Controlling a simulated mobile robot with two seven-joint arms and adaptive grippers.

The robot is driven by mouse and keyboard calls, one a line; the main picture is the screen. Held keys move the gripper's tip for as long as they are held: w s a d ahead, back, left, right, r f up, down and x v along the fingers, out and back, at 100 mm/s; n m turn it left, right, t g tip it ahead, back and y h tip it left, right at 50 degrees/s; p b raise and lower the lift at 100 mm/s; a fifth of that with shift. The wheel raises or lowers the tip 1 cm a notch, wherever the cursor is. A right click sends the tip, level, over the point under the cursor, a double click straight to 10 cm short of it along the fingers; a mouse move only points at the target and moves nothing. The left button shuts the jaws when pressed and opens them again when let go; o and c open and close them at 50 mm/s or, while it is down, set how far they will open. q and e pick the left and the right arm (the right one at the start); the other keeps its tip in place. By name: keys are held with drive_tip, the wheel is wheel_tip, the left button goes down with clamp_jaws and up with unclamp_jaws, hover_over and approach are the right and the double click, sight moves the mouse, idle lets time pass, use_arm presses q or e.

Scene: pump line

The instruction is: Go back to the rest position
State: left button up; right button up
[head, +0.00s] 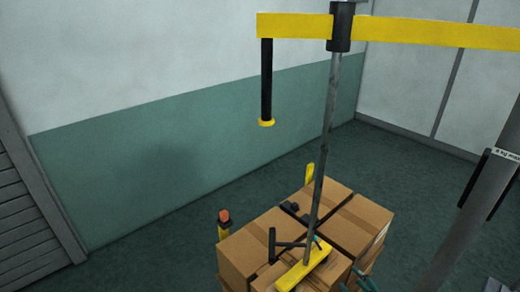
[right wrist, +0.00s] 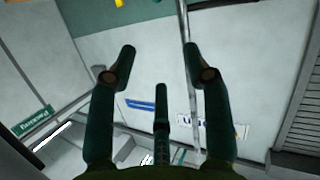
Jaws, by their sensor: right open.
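My left gripper is not in view.
A grey pole (head: 326,135) rises in front of the boxes to a yellow beam (head: 425,32) with a black hanging rod (head: 266,80). A yellow bar (head: 303,268) with black handles is at the boxes. The floor (head: 165,258) to the left is clear.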

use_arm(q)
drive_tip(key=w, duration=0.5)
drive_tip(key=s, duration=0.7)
use_arm(e)
drive_tip(key=s+a+f+m+g+h, duration=0.25)
drive_tip(key=s+g, duration=0.25)
drive_tip(key=s, duration=0.7)
drive_tip(key=s+a+f+m+g+h, duration=0.1)
drive_tip(key=s+a+m+g+h, duration=0.15)
drive_tip(key=s+g, duration=0.65)
drive_tip(key=s+f+t+b, duration=0.1)
drive_tip(key=s+f+b, duration=0.1)
drive_tip(key=f, duration=1.1)
drive_tip(key=s+f+t+b, duration=0.1)
drive_tip(key=s+f+b, duration=0.2)
drive_tip(key=f, duration=1.1)
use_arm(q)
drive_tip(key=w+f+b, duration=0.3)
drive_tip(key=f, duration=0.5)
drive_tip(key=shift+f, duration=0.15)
use_arm(e)
drive_tip(key=s+d+f+g, duration=0.1)
drive_tip(key=s+d+f, duration=0.1)
drive_tip(key=s+f, duration=1.3)
wheel_tip(320, 180, down, 3)
drive_tip(key=shift+s+d+r+y, duration=0.1)
drive_tip(key=shift+s+d+y, duration=0.2)
drive_tip(key=shift+s, duration=0.1)
